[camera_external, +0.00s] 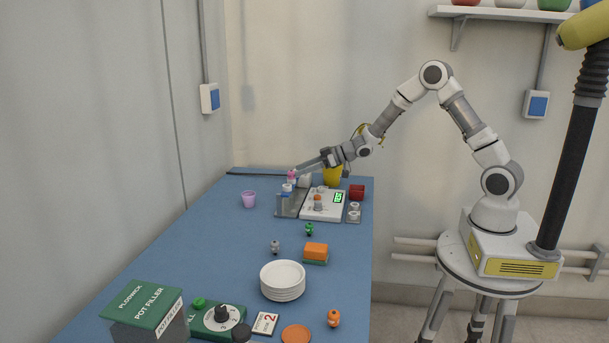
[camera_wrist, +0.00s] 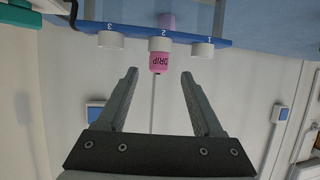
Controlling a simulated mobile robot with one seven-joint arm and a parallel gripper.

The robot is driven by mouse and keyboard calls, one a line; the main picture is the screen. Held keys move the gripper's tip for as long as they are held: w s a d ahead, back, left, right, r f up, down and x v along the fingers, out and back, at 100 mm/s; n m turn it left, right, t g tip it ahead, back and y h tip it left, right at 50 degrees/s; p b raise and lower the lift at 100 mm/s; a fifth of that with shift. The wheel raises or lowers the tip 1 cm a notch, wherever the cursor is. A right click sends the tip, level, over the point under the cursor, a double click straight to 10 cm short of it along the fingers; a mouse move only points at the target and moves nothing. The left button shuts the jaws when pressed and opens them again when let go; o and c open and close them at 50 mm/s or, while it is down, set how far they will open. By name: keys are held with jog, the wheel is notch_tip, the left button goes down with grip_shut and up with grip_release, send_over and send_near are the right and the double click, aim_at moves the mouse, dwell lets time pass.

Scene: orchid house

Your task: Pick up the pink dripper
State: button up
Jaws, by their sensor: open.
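The pink dripper (camera_wrist: 159,63) has dark "DRIP" lettering and shows in the wrist view below the white round piece marked 2. It sits between and just beyond my fingertips, with gaps at both sides. In the external view the pink dripper (camera_external: 292,175) is small, at the far end of the blue table. My gripper (camera_wrist: 160,73) is open and empty, its two grey fingers spread either side of the dripper's line. In the external view my gripper (camera_external: 299,171) reaches in from the right, close to the dripper; the exact gap is unclear.
White round pieces marked 3 (camera_wrist: 111,40) and 1 (camera_wrist: 202,49) flank the dripper. Plates (camera_external: 283,277) and boxes stand nearer; the left table is clearer.

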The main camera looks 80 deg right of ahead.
aim_at(291, 171)
jog(key=x, duration=0.5)
jog(key=shift+d, duration=0.15)
jog(key=shift+c, duration=0.3)
grip_shut()
